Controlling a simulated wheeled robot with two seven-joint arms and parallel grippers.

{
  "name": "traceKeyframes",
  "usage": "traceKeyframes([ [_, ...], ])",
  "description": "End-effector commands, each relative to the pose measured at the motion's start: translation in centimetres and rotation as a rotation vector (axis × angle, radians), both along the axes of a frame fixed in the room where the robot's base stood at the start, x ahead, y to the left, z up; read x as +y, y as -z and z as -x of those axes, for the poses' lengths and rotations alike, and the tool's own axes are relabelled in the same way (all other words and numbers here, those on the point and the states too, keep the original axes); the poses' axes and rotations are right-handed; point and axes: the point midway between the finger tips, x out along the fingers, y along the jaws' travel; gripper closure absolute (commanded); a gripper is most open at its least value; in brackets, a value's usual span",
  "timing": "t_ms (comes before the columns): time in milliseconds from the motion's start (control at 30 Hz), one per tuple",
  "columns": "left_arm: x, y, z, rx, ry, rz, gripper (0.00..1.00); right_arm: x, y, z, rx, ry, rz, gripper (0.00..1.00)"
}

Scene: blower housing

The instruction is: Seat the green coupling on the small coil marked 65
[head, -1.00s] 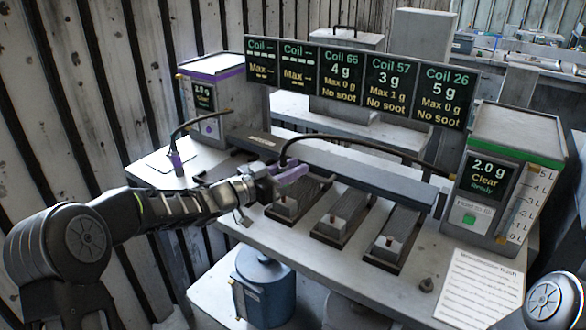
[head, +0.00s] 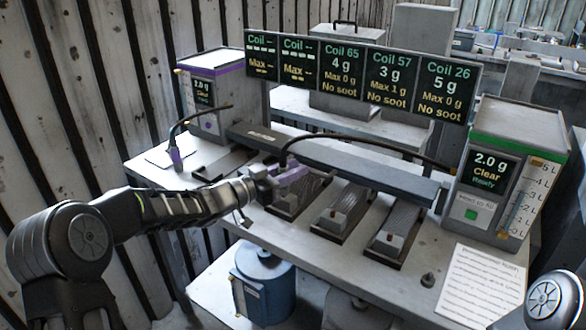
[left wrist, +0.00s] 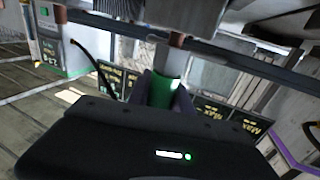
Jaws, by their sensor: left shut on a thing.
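The green coupling (left wrist: 160,92) is held between the fingers of my left gripper (left wrist: 162,84) in the left wrist view. A pale metal end tops it, close to a brown stub (left wrist: 176,41); I cannot tell whether they touch. In the head view my left gripper (head: 290,180), with purple fingers, is above the front of the leftmost of three small coils (head: 284,203). The display for Coil 65 (head: 340,72) reads 4 g. The coupling is not distinguishable in the head view. My right gripper is not in view.
Two more small coils (head: 338,219) (head: 391,242) lie to the right. A black hose (head: 370,148) arches from the green-banded unit (head: 492,170) towards my gripper. A purple-banded unit (head: 212,92) and purple nozzle (head: 176,158) stand left.

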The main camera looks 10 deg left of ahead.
Motion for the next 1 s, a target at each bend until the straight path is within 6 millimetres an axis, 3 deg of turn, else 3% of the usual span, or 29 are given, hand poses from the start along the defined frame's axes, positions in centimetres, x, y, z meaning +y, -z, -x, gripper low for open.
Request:
traceKeyframes([
  [367,-0.01,0.93,-0.01,-0.001,0.0,0.001,1.0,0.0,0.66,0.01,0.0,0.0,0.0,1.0],
  [400,-0.01,0.84,-0.01,-0.001,0.0,0.001,0.72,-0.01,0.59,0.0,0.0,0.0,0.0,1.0],
  [600,0.0,0.85,0.0,-0.001,0.0,0.001,0.56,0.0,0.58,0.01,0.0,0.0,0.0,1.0],
  [700,0.0,0.86,0.0,0.0,0.0,0.0,0.49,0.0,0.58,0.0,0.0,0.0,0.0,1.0],
  [1000,0.2,0.95,0.17,0.001,-0.001,-0.001,0.49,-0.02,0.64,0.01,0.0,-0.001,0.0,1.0],
])
